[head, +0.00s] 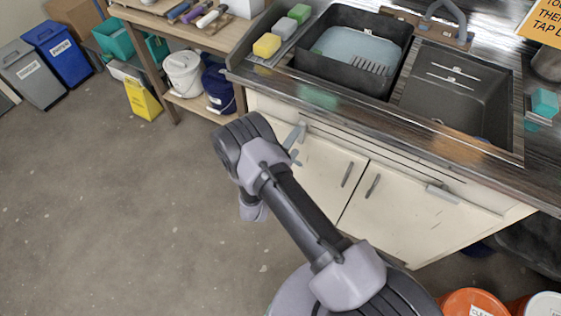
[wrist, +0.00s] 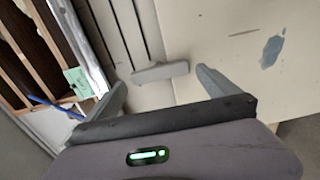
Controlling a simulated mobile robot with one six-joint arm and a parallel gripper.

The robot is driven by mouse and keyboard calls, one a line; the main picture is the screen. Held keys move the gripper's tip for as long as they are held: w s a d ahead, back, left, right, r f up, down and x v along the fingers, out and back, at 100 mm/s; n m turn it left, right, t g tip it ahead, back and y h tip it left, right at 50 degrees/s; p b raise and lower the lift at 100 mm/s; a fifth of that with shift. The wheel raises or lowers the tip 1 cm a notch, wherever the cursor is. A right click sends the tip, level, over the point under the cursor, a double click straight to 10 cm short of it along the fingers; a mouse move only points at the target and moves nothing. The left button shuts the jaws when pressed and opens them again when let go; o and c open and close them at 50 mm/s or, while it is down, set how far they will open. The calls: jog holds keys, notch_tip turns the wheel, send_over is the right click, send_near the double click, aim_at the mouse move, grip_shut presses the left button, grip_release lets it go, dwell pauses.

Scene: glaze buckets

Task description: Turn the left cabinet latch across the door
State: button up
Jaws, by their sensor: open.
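The left cabinet latch (wrist: 160,72) is a short pale grey bar near the top of the white left door (head: 322,172). In the wrist view it lies nearly crosswise to the long grooves in the cabinet front. In the head view the latch (head: 301,131) looks steep and is close behind my gripper. My gripper (wrist: 160,88) is open, with one finger on each side of the latch in the wrist view. The right finger's tip is close to the latch's end; I cannot tell if they touch. My arm hides part of the cabinet front in the head view.
A second latch (head: 442,193) lies along the cabinet front above the right door (head: 390,205). The door handles (head: 347,174) are near the middle. The counter edge (head: 370,120) overhangs above. A shelf bench (head: 190,35) with buckets stands left.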

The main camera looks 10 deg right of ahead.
jog(key=p+v, duration=0.2)
jog(key=v, duration=1.2)
jog(key=shift+r, duration=0.1)
